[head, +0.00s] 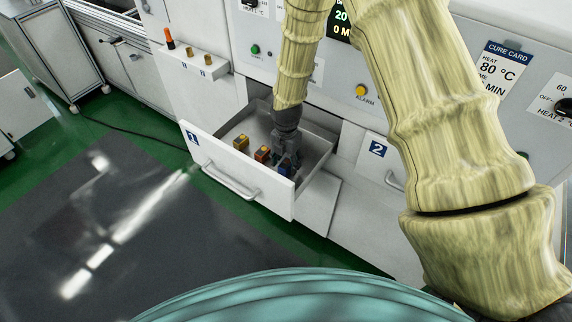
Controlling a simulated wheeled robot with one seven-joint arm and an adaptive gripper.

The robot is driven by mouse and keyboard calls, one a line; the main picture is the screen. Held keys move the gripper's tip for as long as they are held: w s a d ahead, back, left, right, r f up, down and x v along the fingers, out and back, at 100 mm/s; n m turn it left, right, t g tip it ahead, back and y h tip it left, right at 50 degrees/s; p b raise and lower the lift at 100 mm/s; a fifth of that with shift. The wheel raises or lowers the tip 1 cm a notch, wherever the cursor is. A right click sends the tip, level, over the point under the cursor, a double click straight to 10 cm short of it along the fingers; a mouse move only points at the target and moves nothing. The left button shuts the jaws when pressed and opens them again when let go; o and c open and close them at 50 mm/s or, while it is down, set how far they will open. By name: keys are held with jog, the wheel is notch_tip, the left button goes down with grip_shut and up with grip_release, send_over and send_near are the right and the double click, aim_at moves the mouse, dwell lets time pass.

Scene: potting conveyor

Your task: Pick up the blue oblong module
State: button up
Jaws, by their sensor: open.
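My gripper (286,160) is inside the open drawer marked 1 (240,177), pointing down near the drawer's right front part. A small blue thing, likely the blue oblong module (285,171), shows at the fingertips, close to the drawer's front wall. My fingers partly hide it, and its full shape is not clear. The gripper is open; I cannot tell whether the fingers touch the module. An orange module (262,154) lies just left of the gripper. A yellow module (241,142) lies farther left in the same drawer.
The drawer walls stand close around my gripper. A closed drawer marked 2 (377,148) is to the right. The white machine panel (345,88) rises behind. A green floor strip and dark mat (120,220) lie in front. A cable (125,130) runs along the floor.

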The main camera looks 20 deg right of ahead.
jog(key=shift+f, duration=0.65)
jog(key=c, duration=1.1)
jog(key=shift+r, duration=0.15)
